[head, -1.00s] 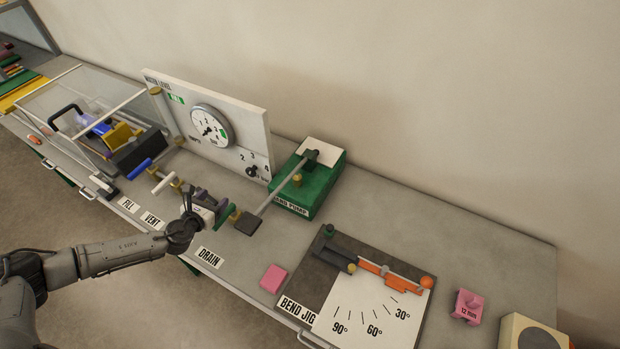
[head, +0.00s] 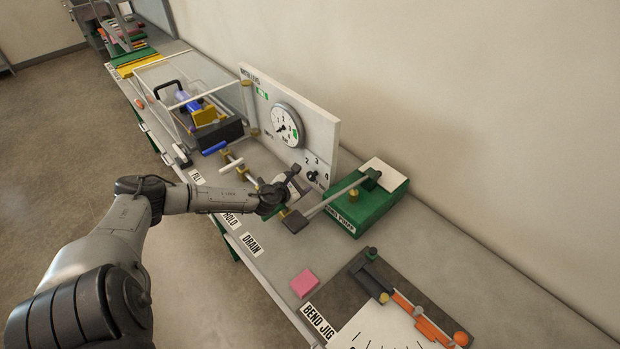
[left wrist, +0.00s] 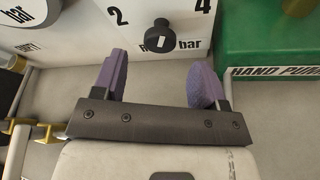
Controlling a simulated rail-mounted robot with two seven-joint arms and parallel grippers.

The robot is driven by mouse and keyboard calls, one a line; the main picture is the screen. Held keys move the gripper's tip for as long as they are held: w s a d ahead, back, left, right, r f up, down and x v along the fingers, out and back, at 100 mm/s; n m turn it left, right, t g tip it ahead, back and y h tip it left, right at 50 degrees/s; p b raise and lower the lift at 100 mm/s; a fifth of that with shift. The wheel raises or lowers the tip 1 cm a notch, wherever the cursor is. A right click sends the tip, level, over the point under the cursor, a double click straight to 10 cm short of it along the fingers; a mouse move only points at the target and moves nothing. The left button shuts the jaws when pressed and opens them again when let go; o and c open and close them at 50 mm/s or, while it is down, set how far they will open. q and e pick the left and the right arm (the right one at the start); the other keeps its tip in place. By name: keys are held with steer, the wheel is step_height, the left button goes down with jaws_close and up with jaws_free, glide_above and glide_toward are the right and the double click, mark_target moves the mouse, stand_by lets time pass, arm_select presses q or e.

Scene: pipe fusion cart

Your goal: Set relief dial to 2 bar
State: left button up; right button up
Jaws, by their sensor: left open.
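The relief dial (head: 313,175) is a small black knob low on the white gauge panel (head: 318,130), with the numbers 2, 3 and 4 around it. In the left wrist view the dial (left wrist: 160,38) lies just ahead of my left gripper (left wrist: 160,85), between its purple fingers but beyond their tips. The gripper is open and empty. In the head view my left gripper (head: 294,184) is close in front of the dial and partly hidden by its own wrist. The dial's pointer setting is too small to read. My right gripper is not in view.
A green hand pump (head: 366,203) with a long lever (head: 338,197) stands right of the dial. A round gauge (head: 287,125) is on the panel. Valve handles (head: 231,164) line the bench at left. A pink block (head: 304,283) lies nearer the front.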

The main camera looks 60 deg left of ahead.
mark_target(310, 177)
arm_select(q)
steer(key=shift+b+x, duration=0.3)
steer(key=shift+x, duration=2.45)
steer(key=c, duration=0.9)
